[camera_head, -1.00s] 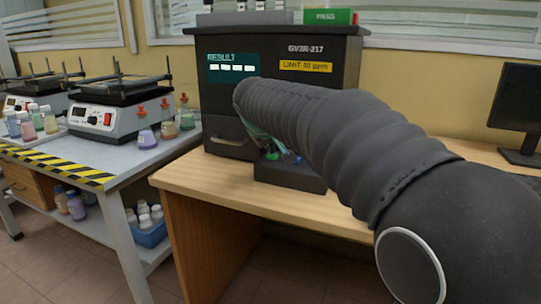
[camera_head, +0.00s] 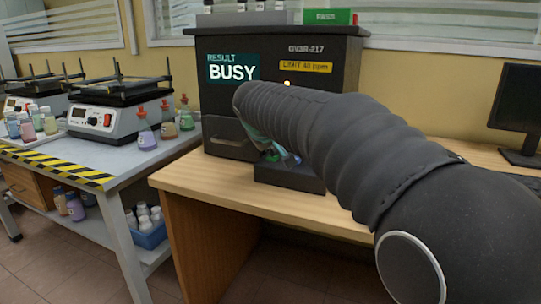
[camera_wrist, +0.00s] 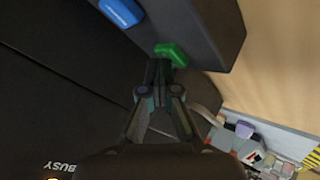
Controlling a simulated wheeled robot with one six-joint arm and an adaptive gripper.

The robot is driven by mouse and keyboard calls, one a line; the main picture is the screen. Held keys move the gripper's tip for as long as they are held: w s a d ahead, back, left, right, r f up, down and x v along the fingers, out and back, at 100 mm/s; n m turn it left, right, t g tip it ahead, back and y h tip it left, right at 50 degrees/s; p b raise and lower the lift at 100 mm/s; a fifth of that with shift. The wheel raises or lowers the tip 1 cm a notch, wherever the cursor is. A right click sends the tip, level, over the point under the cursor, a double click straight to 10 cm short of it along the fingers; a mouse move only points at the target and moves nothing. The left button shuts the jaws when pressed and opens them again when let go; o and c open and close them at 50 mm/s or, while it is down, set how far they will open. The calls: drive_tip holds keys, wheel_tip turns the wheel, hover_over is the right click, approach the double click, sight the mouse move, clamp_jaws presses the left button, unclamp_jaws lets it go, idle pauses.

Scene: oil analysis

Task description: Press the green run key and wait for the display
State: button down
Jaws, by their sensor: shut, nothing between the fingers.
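The black analyser (camera_head: 275,50) stands on the wooden desk, and its display (camera_head: 233,71) reads BUSY under the word RESULT. In the wrist view the green run key (camera_wrist: 172,54) sits on the dark key ledge (camera_wrist: 205,25), near a blue key (camera_wrist: 121,12). My gripper (camera_wrist: 159,68) is shut and empty, its fingertips at the green key's edge; I cannot tell whether they still press it. In the head view my arm hides most of the gripper and keys.
A yellow limit label (camera_head: 306,66) is on the analyser. A green box (camera_head: 330,17) and a rack of vials stand on top. A monitor (camera_head: 520,105) is at the right. A side bench (camera_head: 95,160) with hotplates and bottles stands at the left.

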drive_tip(key=shift+r+p, duration=0.75)
drive_tip(key=shift+r, duration=0.15)
drive_tip(key=shift+r+p, duration=1.7)
drive_tip(key=shift+r, duration=0.8)
